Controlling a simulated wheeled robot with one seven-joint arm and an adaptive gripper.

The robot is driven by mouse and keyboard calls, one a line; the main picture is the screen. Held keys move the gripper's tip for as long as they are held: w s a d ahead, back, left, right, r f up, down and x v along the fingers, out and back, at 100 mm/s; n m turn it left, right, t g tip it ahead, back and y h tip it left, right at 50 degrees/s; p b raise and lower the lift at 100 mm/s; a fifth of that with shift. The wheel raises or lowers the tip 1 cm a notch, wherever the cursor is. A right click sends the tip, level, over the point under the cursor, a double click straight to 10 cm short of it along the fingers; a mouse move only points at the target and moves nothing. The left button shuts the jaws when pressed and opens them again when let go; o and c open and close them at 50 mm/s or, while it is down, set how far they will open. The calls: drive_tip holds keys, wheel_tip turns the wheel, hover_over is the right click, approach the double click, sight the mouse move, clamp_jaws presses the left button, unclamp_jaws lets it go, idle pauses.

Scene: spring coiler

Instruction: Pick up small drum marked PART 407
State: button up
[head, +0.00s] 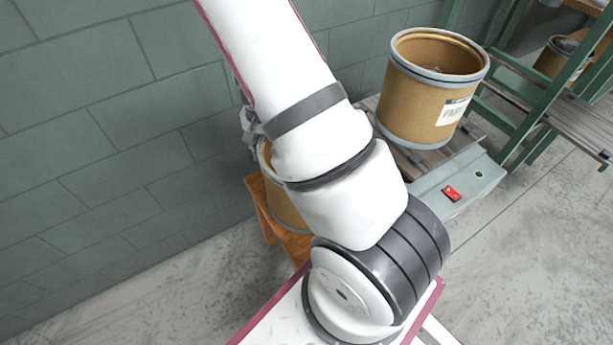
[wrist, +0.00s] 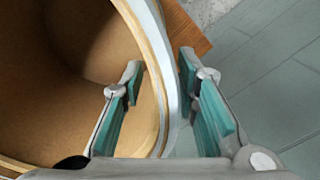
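A brown fibre drum (head: 285,208) stands on a wooden stand behind my arm in the head view, mostly hidden; no label shows on it. In the wrist view, an open drum (wrist: 75,90) with a pale metal-edged rim fills the left side. My gripper (wrist: 162,70) straddles that rim, one finger inside the drum and one outside. The fingers are apart, with the rim between them and no clear clamping contact. In the head view, only a bit of my gripper (head: 250,128) shows beside the arm, over the partly hidden drum.
A larger open drum (head: 432,95), its label partly reading PART, sits on a slatted grey machine (head: 455,185) with a red switch. The wooden stand (head: 262,215) is near the block wall (head: 90,120). A green frame (head: 560,90) holds another drum (head: 552,58). Right foreground floor is clear.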

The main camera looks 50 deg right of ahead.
drive_tip(key=shift+f, duration=0.3)
clamp_jaws()
drive_tip(key=shift+r, duration=0.1)
